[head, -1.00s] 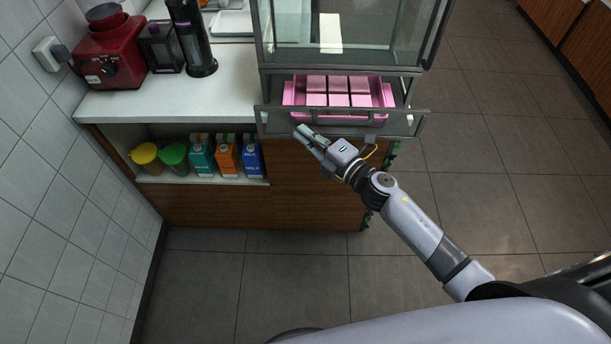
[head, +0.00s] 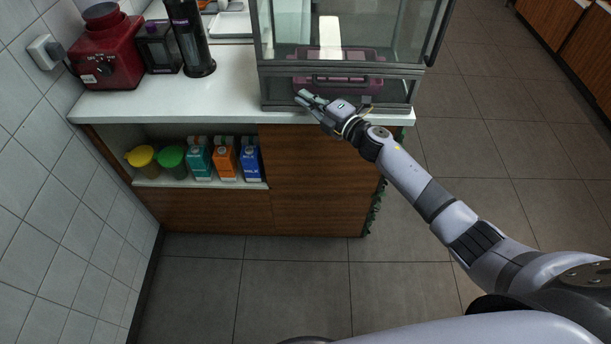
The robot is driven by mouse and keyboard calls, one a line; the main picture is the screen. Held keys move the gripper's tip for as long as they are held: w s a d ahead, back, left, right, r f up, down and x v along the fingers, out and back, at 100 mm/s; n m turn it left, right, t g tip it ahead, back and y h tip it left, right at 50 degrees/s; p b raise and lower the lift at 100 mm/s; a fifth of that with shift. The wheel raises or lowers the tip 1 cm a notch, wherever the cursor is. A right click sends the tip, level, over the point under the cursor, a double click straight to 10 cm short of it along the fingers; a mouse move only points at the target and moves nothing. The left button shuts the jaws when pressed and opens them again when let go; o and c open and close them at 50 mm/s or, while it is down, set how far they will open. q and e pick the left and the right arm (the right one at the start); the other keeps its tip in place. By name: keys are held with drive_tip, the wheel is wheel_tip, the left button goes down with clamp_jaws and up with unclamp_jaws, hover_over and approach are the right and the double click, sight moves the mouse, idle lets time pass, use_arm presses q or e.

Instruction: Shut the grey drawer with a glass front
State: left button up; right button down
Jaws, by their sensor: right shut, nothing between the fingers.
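The grey drawer with a glass front (head: 392,92) is at the bottom of the glass display case (head: 402,30) on the counter. Its front now sits flush, or nearly flush, with the case. A dark handle bar runs along it, and a pink tray (head: 340,91) shows dimly through the glass. My right gripper (head: 303,97) is shut and empty, in front of the left half of the drawer front and close to it; I cannot tell whether it touches. My left gripper is not in view.
A red appliance (head: 110,60), a small dark machine (head: 161,50) and a black cylinder (head: 193,40) stand on the white counter (head: 235,88) to the left. Several cartons and tubs, including a blue carton (head: 249,162), fill the shelf below. The floor at right is clear.

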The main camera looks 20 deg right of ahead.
drive_tip(key=shift+w+d+r, duration=0.1)
drive_tip(key=shift+r, duration=0.15)
drive_tip(key=v, duration=1.2)
drive_tip(key=s+d+f+m+g+h, duration=0.25)
drive_tip(key=s+f+m, duration=0.2)
drive_tip(key=f, duration=0.65)
drive_tip(key=s+d+f+m+g+h, duration=0.1)
drive_tip(key=s+d+f+m+h, duration=0.25)
drive_tip(key=f, duration=0.85)
drive_tip(key=s+d+f+m+g+h, duration=0.15)
drive_tip(key=s+f+m, duration=0.4)
drive_tip(key=f, duration=0.55)
drive_tip(key=s+a+f+m+g+h, duration=0.2)
drive_tip(key=s+f+m+g, duration=0.2)
drive_tip(key=s+f, duration=0.95)
drive_tip(key=s+a+f+m+g, duration=0.1)
drive_tip(key=s+a+f+g, duration=0.1)
drive_tip(key=s, duration=0.6)
drive_tip(key=s+a+f+m+g, duration=0.1)
drive_tip(key=s+a+f+g, duration=0.1)
drive_tip(key=s, duration=0.6)
drive_tip(key=s+a+f+m+g, duration=0.1)
drive_tip(key=s+f+m, duration=0.1)
drive_tip(key=s, duration=0.6)
drive_tip(key=shift+s+a+f+g+y, duration=0.15)
drive_tip(key=shift+a+f+g+y, duration=0.15)
drive_tip(key=shift+a+g+y, duration=0.1)
